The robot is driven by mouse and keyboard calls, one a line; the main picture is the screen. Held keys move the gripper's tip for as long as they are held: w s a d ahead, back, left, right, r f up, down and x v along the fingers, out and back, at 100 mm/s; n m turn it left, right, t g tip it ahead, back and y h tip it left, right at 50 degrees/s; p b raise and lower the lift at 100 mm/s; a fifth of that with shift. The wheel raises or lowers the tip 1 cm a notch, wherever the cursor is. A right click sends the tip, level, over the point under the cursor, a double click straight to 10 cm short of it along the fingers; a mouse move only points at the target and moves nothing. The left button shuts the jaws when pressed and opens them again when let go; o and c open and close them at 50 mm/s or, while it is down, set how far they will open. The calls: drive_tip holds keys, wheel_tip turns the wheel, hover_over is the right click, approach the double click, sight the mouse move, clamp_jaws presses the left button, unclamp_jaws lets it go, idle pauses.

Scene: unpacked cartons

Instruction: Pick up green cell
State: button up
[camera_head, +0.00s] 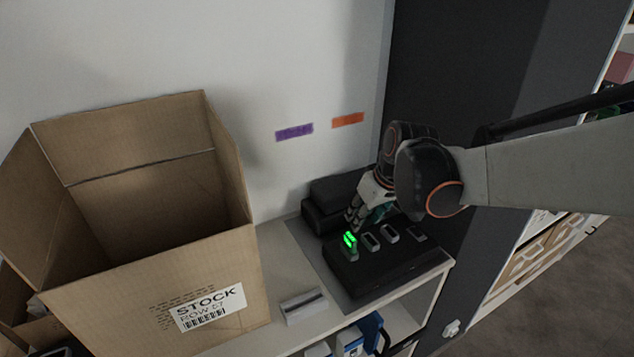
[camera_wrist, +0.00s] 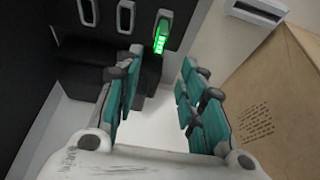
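The green cell (camera_head: 350,243) glows green and stands upright in the left slot of a black charger block (camera_head: 385,268) on a shelf top. In the wrist view the green cell (camera_wrist: 161,38) lies beyond the fingertips, near the top middle. My gripper (camera_head: 354,218) is just behind and above the cell in the head view. In the wrist view my gripper (camera_wrist: 160,68) has its two teal-padded fingers spread apart with nothing between them. I cannot tell whether any finger touches the charger.
An open cardboard box (camera_head: 150,270) labelled STOCK stands left of the charger. A small white and grey item (camera_head: 303,307) lies between them. Black blocks (camera_head: 330,197) sit behind the charger by the wall. A dark panel (camera_head: 440,70) rises at the right.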

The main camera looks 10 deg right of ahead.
sight(351, 237)
drive_tip(key=b+x, duration=0.2)
drive_tip(key=x, duration=0.5)
drive_tip(key=shift+w+a+f, duration=0.1)
drive_tip(key=shift+a+f, duration=0.05)
drive_tip(key=shift+f, duration=0.2)
drive_tip(key=shift+b+x, duration=1.3)
drive_tip(key=shift+x, duration=1.4)
clamp_jaws()
